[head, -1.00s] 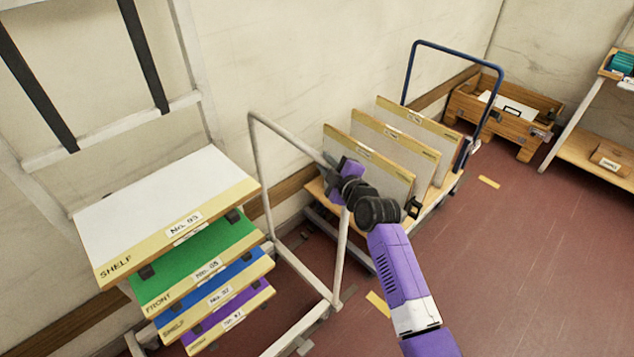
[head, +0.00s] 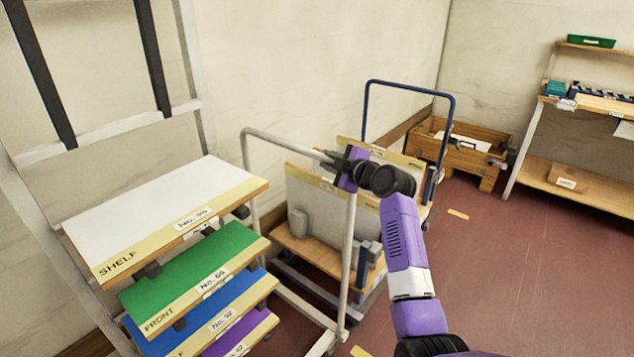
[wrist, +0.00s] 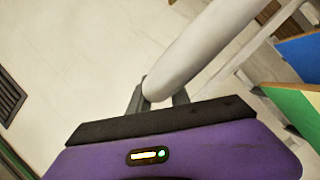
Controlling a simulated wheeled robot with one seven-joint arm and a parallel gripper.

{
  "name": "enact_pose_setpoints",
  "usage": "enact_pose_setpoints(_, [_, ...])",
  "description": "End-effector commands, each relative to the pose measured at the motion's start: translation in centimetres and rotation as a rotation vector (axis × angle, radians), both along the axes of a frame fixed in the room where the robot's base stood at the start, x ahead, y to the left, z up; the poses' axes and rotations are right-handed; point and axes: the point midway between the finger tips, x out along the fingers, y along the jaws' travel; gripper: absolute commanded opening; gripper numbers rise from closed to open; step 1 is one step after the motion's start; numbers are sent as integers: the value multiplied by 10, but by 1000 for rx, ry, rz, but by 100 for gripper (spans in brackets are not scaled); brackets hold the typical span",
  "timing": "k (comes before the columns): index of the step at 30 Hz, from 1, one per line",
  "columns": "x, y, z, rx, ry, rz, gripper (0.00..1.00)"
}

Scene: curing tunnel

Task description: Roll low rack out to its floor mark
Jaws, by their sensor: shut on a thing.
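The low rack is a pale grey tube frame with a hoop handle (head: 283,141) at its right end. It carries stacked boards with white, green, blue and purple tops; the white-topped board (head: 150,215) is uppermost. My gripper (head: 338,165) is shut on the handle near its upper right corner. In the wrist view the pale handle tube (wrist: 195,45) passes between the fingers (wrist: 160,98). A short yellow floor mark (head: 458,214) lies on the red floor at right; another (head: 360,352) shows at the bottom edge. Which mark belongs to the rack I cannot tell.
A blue-handled trolley (head: 410,87) with upright boards stands close behind the hoop, partly hidden by it and my arm. A wooden crate (head: 485,178) and a shelf unit (head: 585,195) stand farther back. Red floor (head: 530,270) is open at right.

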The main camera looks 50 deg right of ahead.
Motion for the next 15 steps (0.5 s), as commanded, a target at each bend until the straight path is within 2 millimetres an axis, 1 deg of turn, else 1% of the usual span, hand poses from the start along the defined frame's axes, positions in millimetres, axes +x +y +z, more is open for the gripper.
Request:
enact_pose_setpoints(1, [-2,-10,-4,0,-2,-6,0])
enact_pose_setpoints(6, [-2,-26,-3,2,-1,-4,0])
enact_pose_setpoints(15, [-2,-34,0,0,0,-5,0])
